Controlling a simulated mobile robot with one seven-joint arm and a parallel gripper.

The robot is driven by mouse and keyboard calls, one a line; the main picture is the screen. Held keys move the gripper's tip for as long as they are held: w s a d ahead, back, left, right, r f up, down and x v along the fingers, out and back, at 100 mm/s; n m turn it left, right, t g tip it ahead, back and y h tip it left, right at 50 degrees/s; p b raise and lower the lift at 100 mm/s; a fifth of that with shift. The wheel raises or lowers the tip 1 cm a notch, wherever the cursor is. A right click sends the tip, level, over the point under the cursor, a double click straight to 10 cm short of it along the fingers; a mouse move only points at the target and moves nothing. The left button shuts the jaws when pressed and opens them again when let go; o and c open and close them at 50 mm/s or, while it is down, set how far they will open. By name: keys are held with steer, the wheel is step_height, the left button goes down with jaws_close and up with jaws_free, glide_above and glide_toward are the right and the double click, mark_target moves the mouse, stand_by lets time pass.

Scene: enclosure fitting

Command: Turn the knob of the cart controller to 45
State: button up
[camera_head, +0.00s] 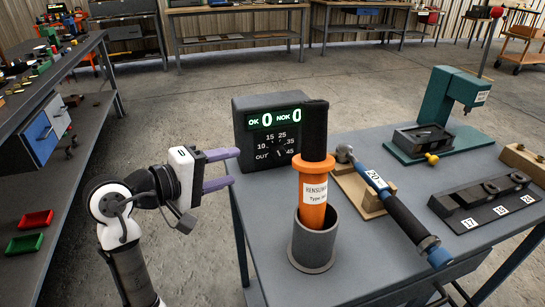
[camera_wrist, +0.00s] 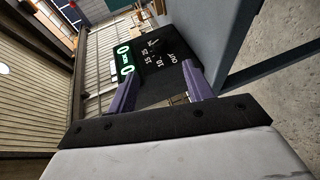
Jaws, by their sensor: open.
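The cart controller (camera_head: 243,130) is a dark box at the back left of the grey cart top. Its green-lit display reads OK 0 and NOK 0. Below it a small dark knob (camera_head: 281,148) sits among marks from OUT to 45; its pointer setting is too small to read. My gripper (camera_head: 234,167), with purple fingers, is open and empty, left of the controller and apart from the knob. In the wrist view the controller face (camera_wrist: 165,72) appears turned sideways, beyond and between my open fingers (camera_wrist: 160,68).
An orange tool with a black top (camera_head: 314,185) stands in a grey cylinder (camera_head: 313,247) just right of the dial. A teal press (camera_head: 450,95) stands farther right. Open floor lies left of the cart (camera_head: 350,270).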

mark_target(273, 154)
steer(key=x, duration=1.3)
steer(key=shift+r+p, duration=0.1)
steer(key=shift+p, duration=0.25)
steer(key=c, duration=1)
